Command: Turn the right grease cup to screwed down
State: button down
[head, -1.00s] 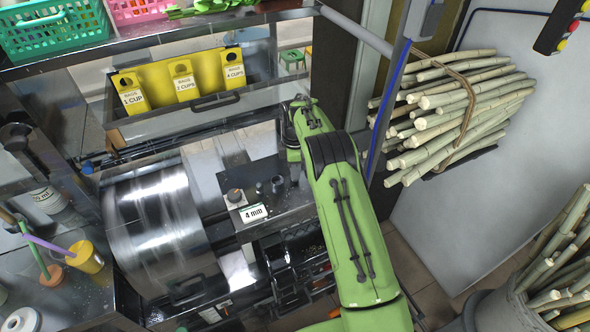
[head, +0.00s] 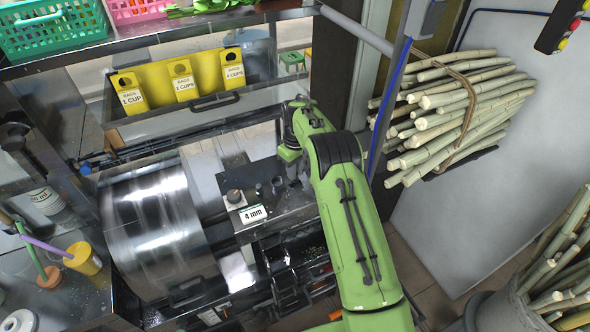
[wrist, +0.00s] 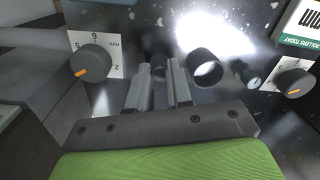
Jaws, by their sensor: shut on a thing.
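The right grease cup (wrist: 159,67) is a small dark cylinder, seen in the wrist view between the tips of my gripper (wrist: 157,82). The grey fingers are shut on it and hide much of its side. How far it is screwed down cannot be told. Another dark round cup (wrist: 206,68) with a hollow top stands just right of the fingers, apart from them. In the head view this other cup (head: 277,185) stands left of my gripper (head: 290,172), whose fingertips are hidden there; the held cup is hidden too.
A dark knob with an orange mark (wrist: 92,64) is left of the fingers, and a similar knob (wrist: 293,83) is at the right. A "4 mm" sign (head: 253,213) stands on the machine. The shiny roller (head: 160,230) is left; cane bundles (head: 460,110) hang right.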

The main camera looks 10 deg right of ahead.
jog(key=m, duration=0.4)
jog(key=shift+m, duration=0.4)
jog(key=m, duration=0.4)
jog(key=shift+b, duration=0.35)
jog(key=m, duration=0.5)
jog(key=shift+t, duration=0.3)
jog(key=m+b, duration=0.1)
jog(key=m, duration=0.3)
jog(key=shift+r+m, duration=0.1)
jog(key=shift+m, duration=0.3)
jog(key=c, duration=1)
grip_release()
jog(key=shift+c, duration=0.2)
notch_tip(320, 180, up, 16)
jog(key=p, duration=0.3)
jog(key=shift+s, duration=0.2)
